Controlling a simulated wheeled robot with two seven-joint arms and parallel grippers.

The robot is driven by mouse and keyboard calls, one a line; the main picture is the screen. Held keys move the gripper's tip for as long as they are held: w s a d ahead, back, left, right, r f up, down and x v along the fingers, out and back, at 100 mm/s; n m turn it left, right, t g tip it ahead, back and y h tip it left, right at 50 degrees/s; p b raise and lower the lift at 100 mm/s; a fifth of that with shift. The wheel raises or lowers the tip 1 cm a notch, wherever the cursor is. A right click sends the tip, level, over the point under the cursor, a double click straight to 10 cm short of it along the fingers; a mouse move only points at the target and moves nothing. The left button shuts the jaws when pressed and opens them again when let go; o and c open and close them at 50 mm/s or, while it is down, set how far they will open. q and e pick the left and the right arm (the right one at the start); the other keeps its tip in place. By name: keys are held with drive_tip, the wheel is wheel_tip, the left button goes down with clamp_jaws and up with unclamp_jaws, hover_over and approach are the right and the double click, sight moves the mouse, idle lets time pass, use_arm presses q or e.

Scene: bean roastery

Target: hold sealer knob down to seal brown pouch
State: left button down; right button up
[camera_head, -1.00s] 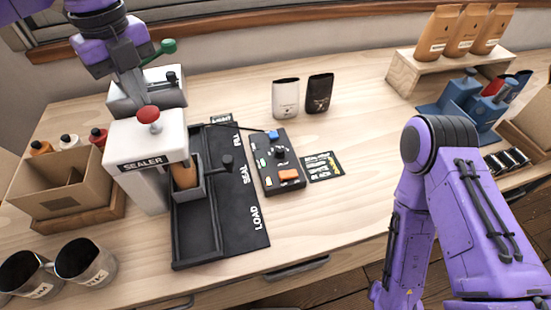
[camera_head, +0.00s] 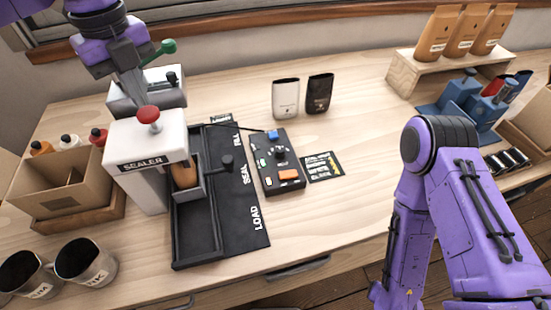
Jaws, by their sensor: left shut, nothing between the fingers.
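The sealer (camera_head: 146,160) is a white machine with a black SEALER label. Its red knob (camera_head: 149,115) stands on top. The brown pouch (camera_head: 185,175) is upright in a dark holder (camera_head: 190,194) on the black track, at the SEAL mark under the sealer's head; its upper end is partly hidden. My left gripper (camera_head: 138,101) is shut and empty, pointing down just above and behind the red knob. I cannot tell whether its tips touch the knob. My right arm (camera_head: 440,200) shows at the right, but its gripper is not in view.
A black control box (camera_head: 278,175) stands right of the track (camera_head: 190,250). A white pouch (camera_head: 286,98) and a black pouch (camera_head: 319,93) stand behind it. A cardboard box (camera_head: 60,195) and metal cups (camera_head: 85,262) are at the left. The table's front right is clear.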

sight(147, 112)
use_arm(q)
drive_tip(key=shift+f, duration=0.25)
drive_tip(key=shift+f+b, duration=1.6)
drive_tip(key=shift+r, duration=0.1)
idle(1.1)
wheel_tip(147, 112, up, 6)
drive_tip(key=p, duration=0.5)
drive_tip(key=shift+r, duration=0.1)
idle(0.6)
